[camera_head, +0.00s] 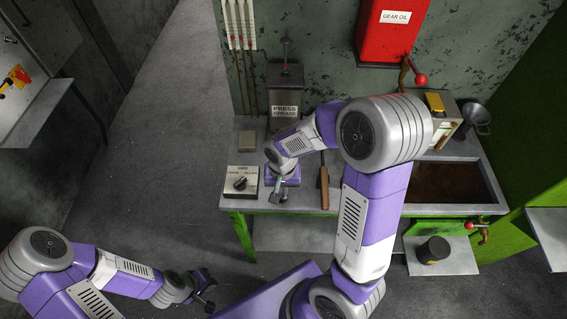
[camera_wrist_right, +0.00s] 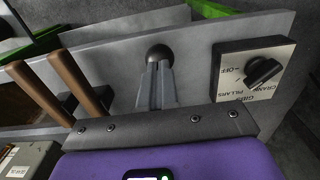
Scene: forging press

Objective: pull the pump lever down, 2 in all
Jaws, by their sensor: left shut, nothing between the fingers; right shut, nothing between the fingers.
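My right gripper (camera_head: 280,196) hangs over the front of the grey bench, beside the dial box. In the right wrist view its two grey fingers (camera_wrist_right: 157,85) are together with nothing held. A dark ball knob (camera_wrist_right: 158,53) shows right at the fingertips; whether they touch it I cannot tell. It may be the end of the pump lever, whose shaft is hidden. A grey box marked PRESS GREASE (camera_head: 286,95), with an upright rod (camera_head: 286,52) on top, stands behind my right forearm. My left gripper (camera_head: 208,301) is low at the left, shut and away from the bench.
A dial box (camera_head: 241,181) sits at the bench's left end and shows in the wrist view (camera_wrist_right: 258,70). Two brown handles (camera_wrist_right: 78,85) stand beside the fingers there. A dark trough (camera_head: 450,183) is at the bench's right. A red GEAR OIL tank (camera_head: 388,38) hangs above.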

